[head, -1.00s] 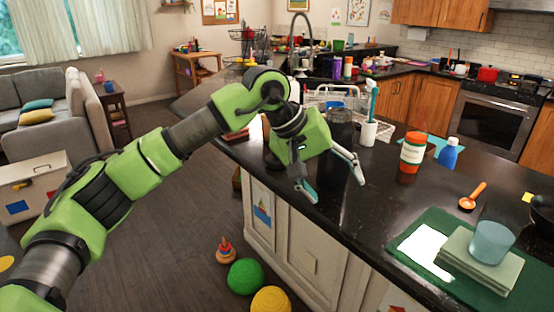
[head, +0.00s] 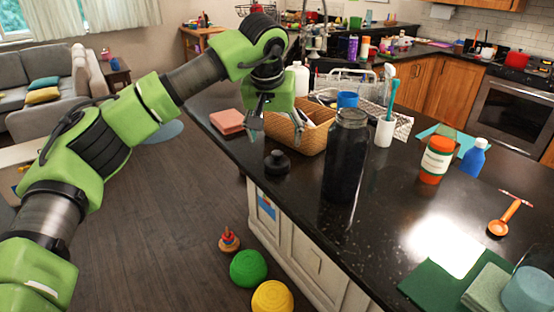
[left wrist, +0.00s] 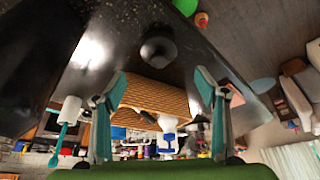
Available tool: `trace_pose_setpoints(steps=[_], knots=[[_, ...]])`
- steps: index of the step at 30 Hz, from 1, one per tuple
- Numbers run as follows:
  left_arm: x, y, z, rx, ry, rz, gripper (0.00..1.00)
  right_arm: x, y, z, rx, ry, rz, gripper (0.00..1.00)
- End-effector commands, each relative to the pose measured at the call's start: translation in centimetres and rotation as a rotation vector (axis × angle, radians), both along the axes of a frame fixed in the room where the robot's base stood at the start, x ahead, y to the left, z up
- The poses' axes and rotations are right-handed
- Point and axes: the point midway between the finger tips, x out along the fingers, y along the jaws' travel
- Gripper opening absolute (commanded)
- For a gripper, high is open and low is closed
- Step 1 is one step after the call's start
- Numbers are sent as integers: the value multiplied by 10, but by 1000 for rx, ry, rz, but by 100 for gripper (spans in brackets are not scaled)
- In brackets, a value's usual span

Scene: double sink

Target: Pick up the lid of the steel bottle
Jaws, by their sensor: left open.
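The steel bottle (head: 346,158) is tall and dark and stands upright on the black counter, with no lid on its mouth. The black round lid (head: 277,162), with a small knob on top, lies on the counter left of the bottle, near the counter edge. My left gripper (head: 276,124) is above and behind the lid, open and empty. In the left wrist view the lid (left wrist: 158,50) is beyond the two spread fingertips (left wrist: 160,88), apart from them. The bottle (left wrist: 35,62) is a dark shape at the left there. My right gripper is not in view.
A wicker basket (head: 303,142) stands just behind the lid, close to my left gripper. A pink block (head: 227,121) lies to the left. The counter around the lid is clear.

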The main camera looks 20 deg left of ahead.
Motion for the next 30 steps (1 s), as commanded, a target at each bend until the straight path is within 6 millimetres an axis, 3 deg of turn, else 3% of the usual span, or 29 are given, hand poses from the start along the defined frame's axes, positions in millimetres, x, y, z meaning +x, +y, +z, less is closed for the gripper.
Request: trace_pose_setpoints(steps=[4,13,19,27,30], knots=[[7,1,-17,-2,2,1,66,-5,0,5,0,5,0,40],[14,1,-45,-2,6,0,66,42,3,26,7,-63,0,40],[22,2,-69,-1,3,0,66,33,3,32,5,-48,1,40],[24,2,-72,-2,0,-1,66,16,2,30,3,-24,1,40],[24,2,-72,-2,0,-1,40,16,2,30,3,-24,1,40]])
